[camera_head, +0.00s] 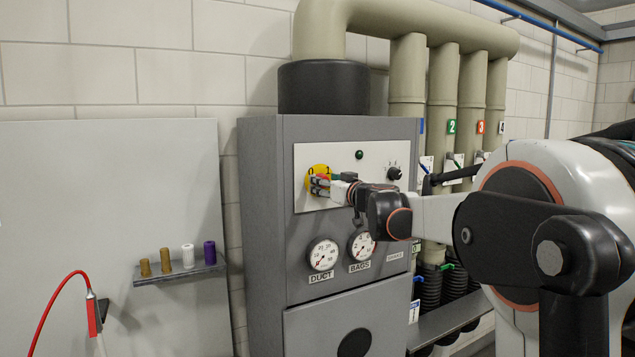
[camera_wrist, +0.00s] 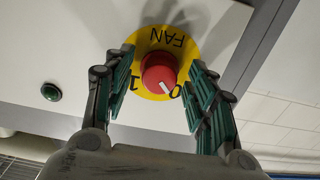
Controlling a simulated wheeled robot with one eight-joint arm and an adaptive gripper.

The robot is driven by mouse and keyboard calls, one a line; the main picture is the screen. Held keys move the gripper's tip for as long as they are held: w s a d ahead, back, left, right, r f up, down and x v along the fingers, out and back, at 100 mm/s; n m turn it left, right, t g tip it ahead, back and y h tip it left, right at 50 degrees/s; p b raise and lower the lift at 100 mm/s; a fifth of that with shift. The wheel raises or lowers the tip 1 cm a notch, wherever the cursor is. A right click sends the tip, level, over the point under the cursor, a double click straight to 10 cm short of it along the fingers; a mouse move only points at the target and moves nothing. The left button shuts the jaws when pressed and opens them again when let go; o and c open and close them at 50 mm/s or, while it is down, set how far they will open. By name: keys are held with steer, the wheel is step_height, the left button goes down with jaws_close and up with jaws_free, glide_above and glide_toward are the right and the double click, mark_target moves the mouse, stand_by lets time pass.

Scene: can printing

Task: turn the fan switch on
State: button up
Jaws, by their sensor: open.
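The fan switch is a red knob (camera_wrist: 159,70) on a round yellow plate (camera_wrist: 182,45) marked FAN, 1 and 0. In the wrist view the knob's white mark points down-right, toward the 0. In the head view the yellow plate (camera_head: 314,172) shows on the grey cabinet's upper panel, with the knob largely hidden by my gripper. My gripper (camera_wrist: 163,64) is open, with one finger on each side of the knob. Gaps show between the fingers and the knob. I cannot tell exactly how deep the fingertips reach.
The panel also has a green lamp (camera_head: 359,154) and a black knob (camera_head: 394,173). Two gauges (camera_head: 323,254) sit below it on the grey cabinet (camera_head: 262,200). Pipes with numbered tags (camera_head: 451,127) stand to the right. A shelf (camera_head: 180,275) with small spools is at left.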

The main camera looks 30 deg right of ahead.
steer(key=shift+w, duration=0.25)
steer(key=shift+s+r, duration=0.1)
steer(key=shift+s, duration=0.15)
steer(key=shift+c, duration=0.2)
steer(key=shift+w, duration=0.1)
steer(key=c, duration=1)
steer(key=shift+c, duration=0.2)
steer(key=shift+m+b, duration=2.9)
steer(key=shift+m, duration=6)
